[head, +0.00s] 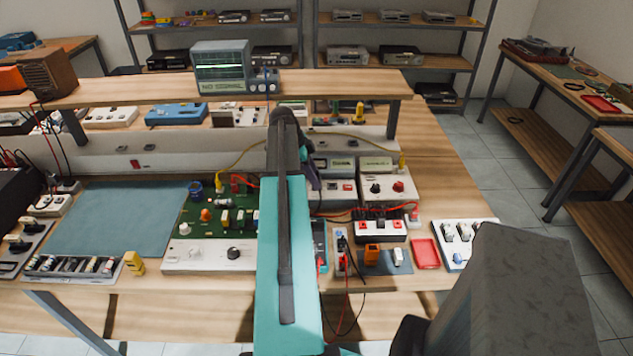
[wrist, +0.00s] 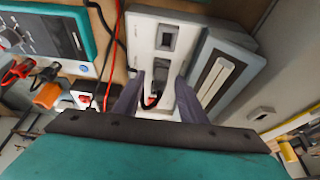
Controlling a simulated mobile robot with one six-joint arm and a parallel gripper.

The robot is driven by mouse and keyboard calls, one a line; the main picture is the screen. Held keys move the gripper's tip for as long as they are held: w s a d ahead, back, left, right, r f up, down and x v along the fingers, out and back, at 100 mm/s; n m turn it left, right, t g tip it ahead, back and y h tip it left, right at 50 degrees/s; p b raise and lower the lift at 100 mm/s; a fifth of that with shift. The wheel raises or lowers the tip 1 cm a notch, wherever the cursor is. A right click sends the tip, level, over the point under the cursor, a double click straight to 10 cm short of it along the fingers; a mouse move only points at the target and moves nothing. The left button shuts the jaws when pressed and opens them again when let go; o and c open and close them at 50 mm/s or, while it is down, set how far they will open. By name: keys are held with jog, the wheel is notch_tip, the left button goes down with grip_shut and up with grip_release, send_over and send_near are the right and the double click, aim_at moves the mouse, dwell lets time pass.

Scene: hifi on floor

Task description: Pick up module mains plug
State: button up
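My gripper (wrist: 157,90) is open in the wrist view, its two dark fingers pointing down at a white module (wrist: 155,45). A small dark plug-like piece (wrist: 152,100) with a bit of red beside it lies between the fingers, with clear space on both sides. I take it to be the mains plug, but it is small and partly shaded. In the head view my gripper (head: 312,178) is mostly hidden behind my teal arm, at the left edge of the meter module (head: 338,188). The plug cannot be made out there.
A grey module (wrist: 222,80) stands close beside the white one. Red and black cables (wrist: 112,55) run past a teal-edged meter (wrist: 55,35). A white module with knobs (head: 388,188), a green circuit board (head: 230,222) and a red tray (head: 425,254) crowd the bench. The blue mat (head: 120,215) is clear.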

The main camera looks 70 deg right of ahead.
aim_at(319, 177)
jog(key=shift+c, duration=0.3)
grip_shut()
dwell(0.5)
jog(key=shift+r+b, duration=0.95)
jog(key=shift+r, duration=0.7)
jog(key=w+a+r+b, duration=0.1)
jog(key=w+a+b, duration=0.3)
jog(key=a, duration=1)
jog(key=shift+w+a+r, duration=0.35)
jog(key=shift+w+a, duration=0.05)
jog(key=shift+w, duration=0.75)
